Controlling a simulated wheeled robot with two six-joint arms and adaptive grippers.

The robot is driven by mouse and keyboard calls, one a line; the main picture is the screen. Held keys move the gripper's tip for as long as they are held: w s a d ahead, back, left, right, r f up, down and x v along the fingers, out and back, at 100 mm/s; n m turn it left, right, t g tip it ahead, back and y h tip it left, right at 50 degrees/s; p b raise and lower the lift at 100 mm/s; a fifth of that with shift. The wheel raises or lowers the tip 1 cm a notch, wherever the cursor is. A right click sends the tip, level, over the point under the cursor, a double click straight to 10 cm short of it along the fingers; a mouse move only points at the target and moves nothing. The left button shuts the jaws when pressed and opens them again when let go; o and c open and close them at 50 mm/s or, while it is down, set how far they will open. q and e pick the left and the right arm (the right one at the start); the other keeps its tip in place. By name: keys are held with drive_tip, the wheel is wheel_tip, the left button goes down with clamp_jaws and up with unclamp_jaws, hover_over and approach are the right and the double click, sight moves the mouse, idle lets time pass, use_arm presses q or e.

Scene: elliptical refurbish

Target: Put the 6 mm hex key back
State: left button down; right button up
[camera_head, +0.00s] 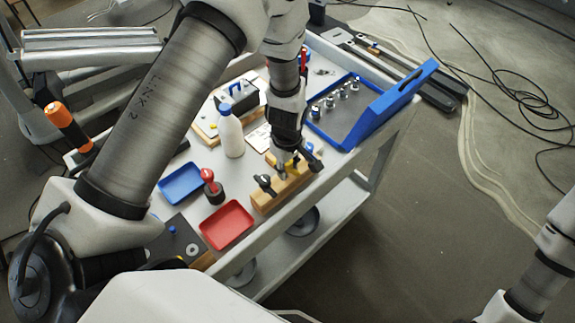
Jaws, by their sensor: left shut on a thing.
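A wooden block (264,203) stands near the front edge of the cart top and holds several hex keys with handles. A black-handled key (265,182) stands at its left end, and a yellow piece (296,166) shows further right. My left gripper (284,163) points down at the block's middle and is shut on what seems to be the 6 mm hex key. The gripper and the neighbouring handles mostly hide that key, so I cannot tell whether its tip is in a hole. My right arm shows at the lower right, with its gripper out of view.
A white bottle (231,137) stands left of the gripper. A blue tray (181,183), a red tray (226,226) and a red-topped black holder (212,189) lie nearby. A blue-walled tray (391,98) with several metal sockets is at the right.

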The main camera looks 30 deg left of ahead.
use_arm(q)
drive_tip(key=shift+f, duration=0.15)
drive_tip(key=c, duration=0.8)
unclamp_jaws()
wheel_tip(320, 180, up, 12)
drive_tip(key=shift+r, duration=0.1)
